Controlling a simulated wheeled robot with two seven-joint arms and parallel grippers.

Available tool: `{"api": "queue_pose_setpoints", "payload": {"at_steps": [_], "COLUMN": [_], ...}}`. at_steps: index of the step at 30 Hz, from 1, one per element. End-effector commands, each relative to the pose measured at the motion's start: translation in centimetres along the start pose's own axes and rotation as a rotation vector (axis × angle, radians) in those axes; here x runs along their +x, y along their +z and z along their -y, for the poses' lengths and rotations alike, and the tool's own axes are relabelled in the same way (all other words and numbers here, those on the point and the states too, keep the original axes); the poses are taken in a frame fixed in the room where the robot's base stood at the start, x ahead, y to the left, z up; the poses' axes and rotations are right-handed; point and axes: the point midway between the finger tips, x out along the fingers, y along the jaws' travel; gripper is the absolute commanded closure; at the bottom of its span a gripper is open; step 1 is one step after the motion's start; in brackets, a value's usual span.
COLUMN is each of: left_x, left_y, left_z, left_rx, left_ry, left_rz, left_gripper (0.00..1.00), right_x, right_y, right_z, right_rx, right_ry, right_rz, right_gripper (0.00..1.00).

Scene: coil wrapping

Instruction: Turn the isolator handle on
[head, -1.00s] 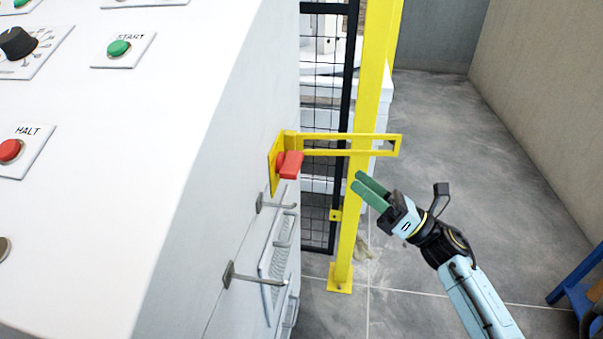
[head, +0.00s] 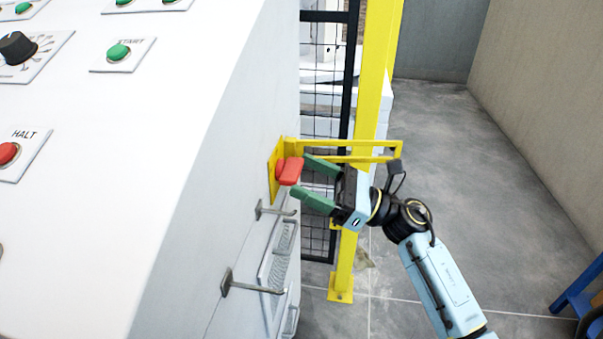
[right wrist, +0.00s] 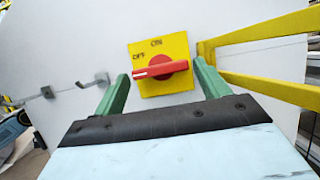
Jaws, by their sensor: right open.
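The isolator handle (head: 290,171) is a red knob on a yellow plate (head: 273,178) on the side of the white cabinet. In the right wrist view the handle (right wrist: 160,70) lies about level, its white-marked end pointing left, below the OFF label; ON is printed at the top of the plate (right wrist: 177,47). My right gripper (head: 305,177) is open, its green fingers pointing at the handle. In the right wrist view the fingers (right wrist: 160,75) stand either side of the handle, apart from it. My left gripper is not in view.
A yellow bracket (head: 350,143) sticks out from the cabinet right beside the handle and my gripper. Metal hooks (head: 250,286) protrude below. A yellow post (head: 347,265) and black mesh fence (head: 318,245) stand behind.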

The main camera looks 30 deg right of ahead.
Motion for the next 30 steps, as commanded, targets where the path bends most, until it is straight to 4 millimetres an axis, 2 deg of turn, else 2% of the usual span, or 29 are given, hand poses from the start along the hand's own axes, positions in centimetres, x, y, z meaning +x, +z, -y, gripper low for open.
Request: {"api": "queue_pose_setpoints", "payload": {"at_steps": [6,15,22,29,30], "left_x": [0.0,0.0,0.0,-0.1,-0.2], "left_y": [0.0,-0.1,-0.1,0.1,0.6], "left_z": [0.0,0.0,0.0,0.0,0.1], "left_rx": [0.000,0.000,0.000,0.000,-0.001], "left_ry": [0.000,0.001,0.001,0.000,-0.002], "left_rz": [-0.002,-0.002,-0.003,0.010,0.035], "left_gripper": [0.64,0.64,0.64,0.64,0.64], "right_x": [1.8,2.0,2.0,2.0,2.0], "right_y": [0.0,0.0,0.0,0.0,0.0], "right_z": [0.0,0.0,0.0,0.0,0.0], "right_rx": [0.000,0.001,0.001,0.010,0.015], "right_ry": [0.000,-0.001,-0.001,-0.004,-0.007], "right_rz": [0.000,0.000,0.000,-0.001,-0.001], "right_gripper": [0.25,0.25,0.56,0.57,0.57]}}
